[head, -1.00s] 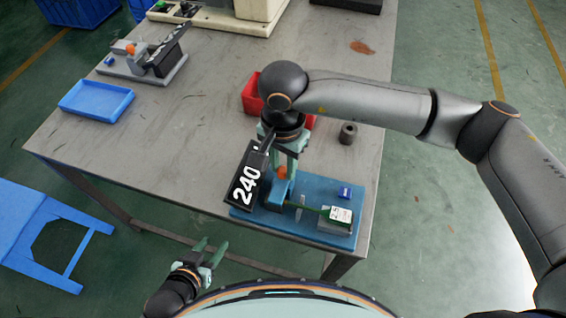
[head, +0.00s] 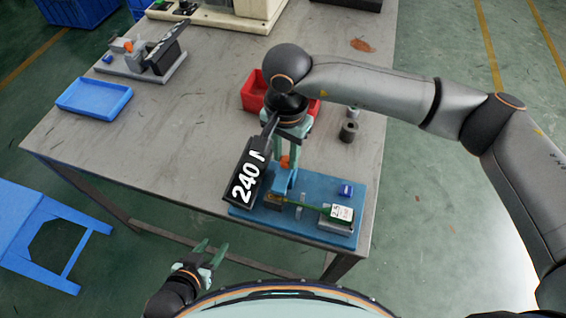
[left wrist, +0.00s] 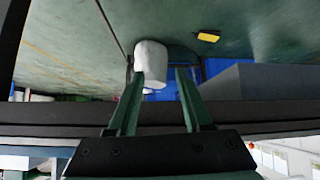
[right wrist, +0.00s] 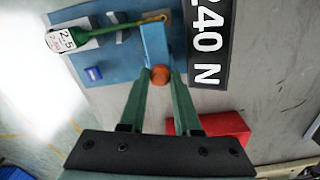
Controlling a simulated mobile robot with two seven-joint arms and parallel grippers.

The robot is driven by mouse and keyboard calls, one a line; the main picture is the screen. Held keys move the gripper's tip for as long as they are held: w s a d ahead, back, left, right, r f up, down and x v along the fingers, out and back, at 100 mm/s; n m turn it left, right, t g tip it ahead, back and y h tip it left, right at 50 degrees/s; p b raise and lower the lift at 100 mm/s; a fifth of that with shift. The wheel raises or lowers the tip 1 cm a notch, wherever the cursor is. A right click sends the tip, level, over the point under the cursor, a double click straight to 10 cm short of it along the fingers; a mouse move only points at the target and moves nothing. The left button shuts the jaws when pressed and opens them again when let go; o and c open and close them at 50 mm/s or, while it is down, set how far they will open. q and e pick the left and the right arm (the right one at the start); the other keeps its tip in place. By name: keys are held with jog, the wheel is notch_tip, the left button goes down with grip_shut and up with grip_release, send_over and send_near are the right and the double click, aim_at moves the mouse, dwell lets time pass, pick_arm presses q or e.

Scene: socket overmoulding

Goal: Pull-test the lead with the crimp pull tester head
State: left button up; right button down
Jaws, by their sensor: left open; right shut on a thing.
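The crimp pull tester stands on a blue base plate (head: 326,188) at the table's front edge, with a black display (head: 244,178) reading 240 N. Its blue head (head: 283,183) has an orange knob (right wrist: 160,75). My right gripper (head: 286,160) comes down from above and is shut on the orange knob. The green lead (head: 314,206) runs from a white tag marked 2.5 (head: 341,213) towards the blue head. The lead's ring end (right wrist: 162,18) shows beside the head in the right wrist view. My left gripper (head: 212,250) is open and empty, off the table's front edge.
A red bin (head: 252,92) is behind my right gripper. Two grey cylinders (head: 348,132) stand to its right. A small blue block (head: 346,190) sits on the plate. A blue tray (head: 95,97) and another fixture (head: 150,65) are at the left. The table's middle is clear.

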jog(key=shift+w+d+f+b, duration=0.1)
jog(key=shift+w+d+b, duration=0.05)
jog(key=shift+w, duration=0.3)
jog(key=shift+w+d+f+b, duration=0.1)
jog(key=shift+w+d+b, duration=0.05)
jog(key=shift+w, duration=0.25)
jog(key=shift+w+d+r, duration=0.15)
jog(key=shift+w+r, duration=0.15)
jog(key=shift+w, duration=0.1)
jog(key=c, duration=0.6)
grip_release()
jog(key=shift+c, duration=0.2)
pick_arm(q)
jog(key=shift+w+d+f, duration=0.35)
jog(key=shift+d+f, duration=0.05)
jog(key=shift+f, duration=0.05)
jog(key=shift+w+d+f+b, duration=0.1)
jog(key=shift+w+d+b, duration=0.05)
jog(key=shift+b, duration=0.2)
pick_arm(e)
notch_tip(320, 180, up, 12)
jog(key=shift+r, duration=0.2)
